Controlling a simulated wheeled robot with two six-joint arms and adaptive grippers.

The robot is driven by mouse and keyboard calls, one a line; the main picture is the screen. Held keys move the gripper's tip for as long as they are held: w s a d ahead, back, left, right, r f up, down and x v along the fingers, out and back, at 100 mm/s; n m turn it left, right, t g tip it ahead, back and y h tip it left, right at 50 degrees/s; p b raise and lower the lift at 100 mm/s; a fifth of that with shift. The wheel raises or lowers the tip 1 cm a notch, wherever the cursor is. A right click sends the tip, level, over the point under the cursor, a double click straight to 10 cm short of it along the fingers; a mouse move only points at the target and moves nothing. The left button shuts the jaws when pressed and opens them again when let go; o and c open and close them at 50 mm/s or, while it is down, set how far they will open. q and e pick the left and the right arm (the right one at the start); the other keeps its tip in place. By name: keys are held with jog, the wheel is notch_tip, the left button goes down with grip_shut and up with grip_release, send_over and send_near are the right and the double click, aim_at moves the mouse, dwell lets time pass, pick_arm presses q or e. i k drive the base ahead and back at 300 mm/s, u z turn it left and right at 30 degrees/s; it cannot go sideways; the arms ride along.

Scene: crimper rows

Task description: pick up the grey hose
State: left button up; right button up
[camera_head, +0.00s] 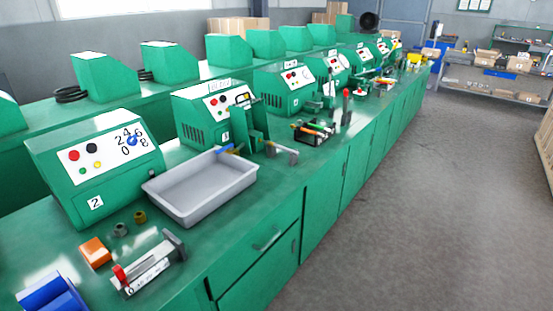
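I cannot make out a grey hose for certain. A dark coil (71,94), black rather than grey, lies between the machines on the back bench. A small grey ring-like part (120,229) stands on the front bench, with a brass-coloured one (140,217) beside it. Neither of my grippers is in view.
The green bench (190,255) carries a machine marked 2 (95,165), a grey tray (202,187), an orange block (95,252), a blue bin (50,295) and a grey-and-red tool (150,265). More machines stand beyond. The floor (400,220) at right is clear.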

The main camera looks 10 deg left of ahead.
aim_at(267, 143)
jog(key=z, duration=0.55)
jog(key=i, duration=0.65)
jog(key=z, duration=0.7)
jog(key=i, duration=1.1)
jog(key=u, duration=0.9)
jog(key=i, duration=0.7)
jog(key=u, duration=0.65)
